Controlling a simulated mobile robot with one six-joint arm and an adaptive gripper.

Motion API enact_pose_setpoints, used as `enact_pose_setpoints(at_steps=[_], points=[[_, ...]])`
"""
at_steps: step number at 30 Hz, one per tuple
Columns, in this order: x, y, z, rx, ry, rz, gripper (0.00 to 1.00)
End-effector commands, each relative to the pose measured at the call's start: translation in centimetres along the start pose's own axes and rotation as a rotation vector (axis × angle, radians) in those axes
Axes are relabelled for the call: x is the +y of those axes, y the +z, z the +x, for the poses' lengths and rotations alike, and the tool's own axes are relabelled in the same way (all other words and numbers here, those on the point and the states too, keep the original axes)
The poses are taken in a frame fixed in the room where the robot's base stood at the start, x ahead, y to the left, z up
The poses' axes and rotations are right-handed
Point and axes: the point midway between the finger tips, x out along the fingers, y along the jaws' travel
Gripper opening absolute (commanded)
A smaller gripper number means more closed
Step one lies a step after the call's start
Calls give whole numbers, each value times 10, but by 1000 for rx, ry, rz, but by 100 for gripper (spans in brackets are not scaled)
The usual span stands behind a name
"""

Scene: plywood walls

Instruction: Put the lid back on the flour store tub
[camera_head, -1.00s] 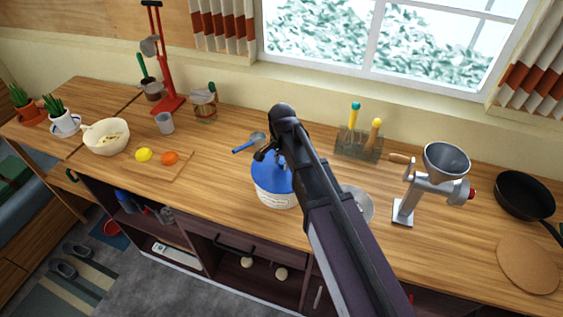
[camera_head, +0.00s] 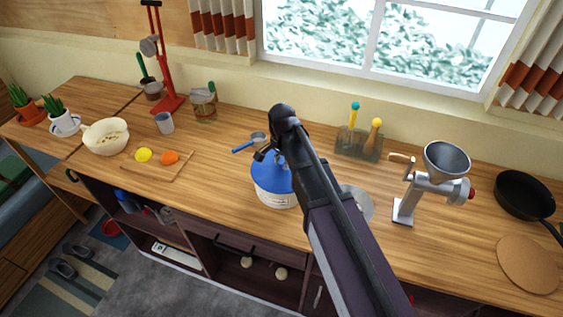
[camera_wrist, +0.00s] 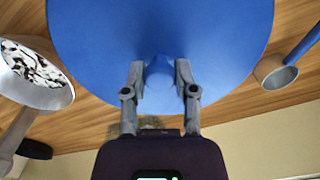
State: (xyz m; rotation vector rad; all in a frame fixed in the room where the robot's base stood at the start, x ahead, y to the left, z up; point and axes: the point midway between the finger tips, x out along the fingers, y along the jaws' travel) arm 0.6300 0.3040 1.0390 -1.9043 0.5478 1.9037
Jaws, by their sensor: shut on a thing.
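The flour store tub (camera_head: 277,198) is white with a label and stands on the wooden counter near its front edge. The blue lid (camera_head: 268,170) is at the tub's top in the head view; my arm hides its right part. In the wrist view the lid (camera_wrist: 90,45) fills the upper middle. My gripper (camera_wrist: 160,80) is shut on the lid's blue knob, one finger on each side. My gripper also shows above the lid in the head view (camera_head: 279,158). I cannot tell whether the lid is fully seated on the rim.
A blue-handled scoop (camera_head: 257,138) lies behind the tub. A metal bowl (camera_head: 358,203) is partly hidden to the right of my arm.

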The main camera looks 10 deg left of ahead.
Motion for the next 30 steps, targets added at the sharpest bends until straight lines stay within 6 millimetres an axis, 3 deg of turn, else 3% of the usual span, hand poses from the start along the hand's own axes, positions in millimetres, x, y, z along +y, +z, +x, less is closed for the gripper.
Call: enact_pose_setpoints(at_steps=[2,3,6,7,15,16,18,30], points=[[0,0,0,0,0,0,0],[0,0,0,0,0,0,43],[0,0,0,0,0,0,73],[0,0,0,0,0,0,77],[0,1,0,0,0,-1,77],[0,1,0,0,0,-1,80],[0,1,0,0,0,-1,100],[0,1,0,0,0,-1,100]])
